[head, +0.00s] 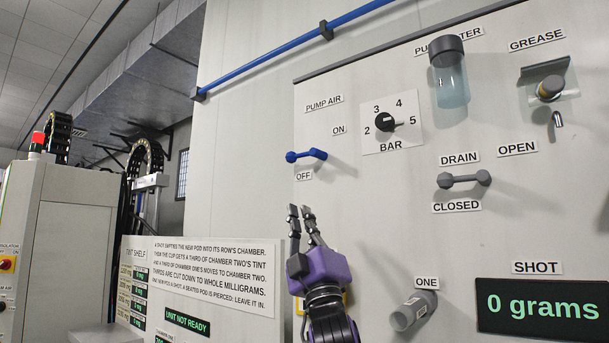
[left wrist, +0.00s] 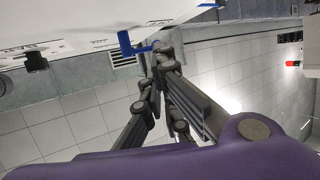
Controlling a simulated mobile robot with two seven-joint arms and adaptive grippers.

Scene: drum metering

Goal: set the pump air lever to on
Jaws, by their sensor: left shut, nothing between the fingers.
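The blue pump air lever (head: 306,155) is on the pale panel under the PUMP AIR label (head: 323,103). My right gripper is not in view.
A pressure dial (head: 385,122) and a grey drain lever (head: 464,180) are to the right. A grey cylinder (head: 413,311) under the ONE label sticks out at lower right. A sign board (head: 208,272) stands at lower left. The panel around the lever is mostly clear.

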